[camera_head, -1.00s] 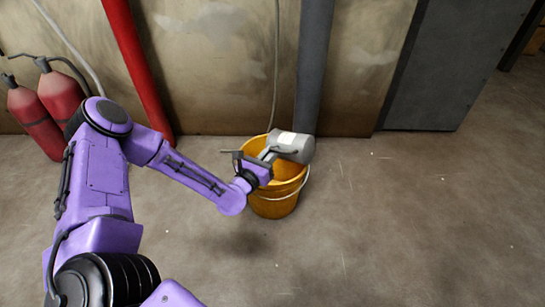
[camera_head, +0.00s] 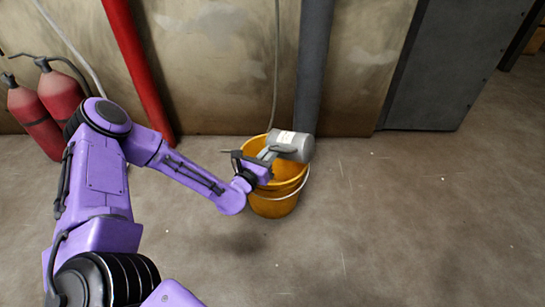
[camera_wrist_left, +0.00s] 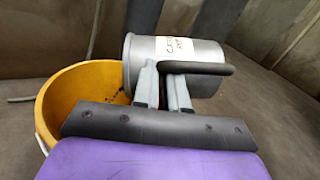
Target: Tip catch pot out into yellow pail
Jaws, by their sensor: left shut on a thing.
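The catch pot (camera_head: 294,147) is a grey metal cylinder with a white label. My left gripper (camera_head: 268,154) is shut on its dark handle and holds it above the yellow pail (camera_head: 274,207). The pot lies tilted on its side over the pail's back right rim. In the left wrist view the pot (camera_wrist_left: 196,52) shows its lettered label, and the gripper fingers (camera_wrist_left: 172,84) close on the handle. The pail (camera_wrist_left: 80,85) shows at the left there. What is inside the pot is hidden. My right gripper is not in view.
The pail stands on the concrete floor near a stained wall, beside a dark vertical pipe (camera_head: 313,65). A red pipe (camera_head: 140,70) and red fire extinguishers (camera_head: 60,92) stand at the left. The floor to the right is clear.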

